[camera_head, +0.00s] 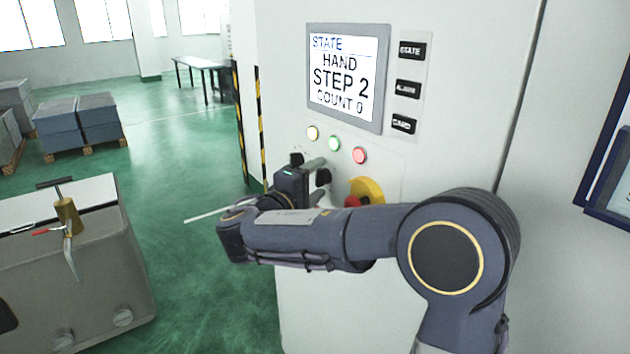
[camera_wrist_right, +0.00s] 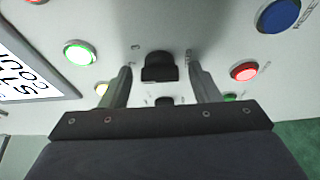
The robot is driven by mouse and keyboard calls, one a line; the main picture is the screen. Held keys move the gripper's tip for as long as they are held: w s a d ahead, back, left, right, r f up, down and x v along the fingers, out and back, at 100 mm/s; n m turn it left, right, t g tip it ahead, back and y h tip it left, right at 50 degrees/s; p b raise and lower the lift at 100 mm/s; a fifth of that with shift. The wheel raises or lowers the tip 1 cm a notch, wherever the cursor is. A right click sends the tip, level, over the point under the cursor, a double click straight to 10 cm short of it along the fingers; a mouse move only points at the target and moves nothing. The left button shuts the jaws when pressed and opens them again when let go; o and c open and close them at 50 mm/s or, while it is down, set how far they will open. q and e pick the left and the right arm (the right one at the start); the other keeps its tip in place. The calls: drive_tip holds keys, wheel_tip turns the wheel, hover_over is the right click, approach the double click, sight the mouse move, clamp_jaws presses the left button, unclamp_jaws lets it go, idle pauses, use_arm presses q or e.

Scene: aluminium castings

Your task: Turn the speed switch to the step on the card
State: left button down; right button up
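The control panel's screen (camera_head: 343,78) reads STATE, HAND, STEP 2, COUNT 0. My right gripper (camera_head: 312,168) is at the panel below the lamps, seen from the side. In the right wrist view its two fingers (camera_wrist_right: 163,82) are apart, one on each side of a black switch knob (camera_wrist_right: 158,66), with gaps visible. A second dark knob (camera_wrist_right: 163,101) shows lower between the fingers. No card with a readable step shows. My left gripper is out of view.
A red emergency stop with a yellow surround (camera_head: 367,190) sits close beside my right wrist. Yellow, green and red lamps (camera_head: 334,143) are above it. A blue-framed board (camera_head: 591,207) is cut off at the right.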

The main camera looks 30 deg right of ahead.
drive_tip(key=c, duration=0.9)
drive_tip(key=shift+o, duration=0.2)
drive_tip(key=shift+r+n+y+p, duration=0.3)
drive_tip(key=shift+n+p, duration=0.6)
drive_tip(key=shift+p, duration=0.3)
drive_tip(key=n+g+y+p, duration=0.1)
drive_tip(key=n+p, duration=0.2)
drive_tip(key=p, duration=0.2)
drive_tip(key=shift+r+n+g+p, duration=0.1)
drive_tip(key=shift+n+g+p, duration=0.25)
drive_tip(key=shift+n+g, duration=0.05)
drive_tip(key=shift+n+g+p, duration=0.4)
drive_tip(key=shift+n+p, duration=0.2)
drive_tip(key=shift+p, duration=0.35)
drive_tip(key=shift+f+n+y+p, duration=0.2)
drive_tip(key=shift+n+y+p, duration=0.1)
drive_tip(key=shift+p, duration=0.15)
drive_tip(key=o, duration=1)
drive_tip(key=shift+a, duration=0.1)
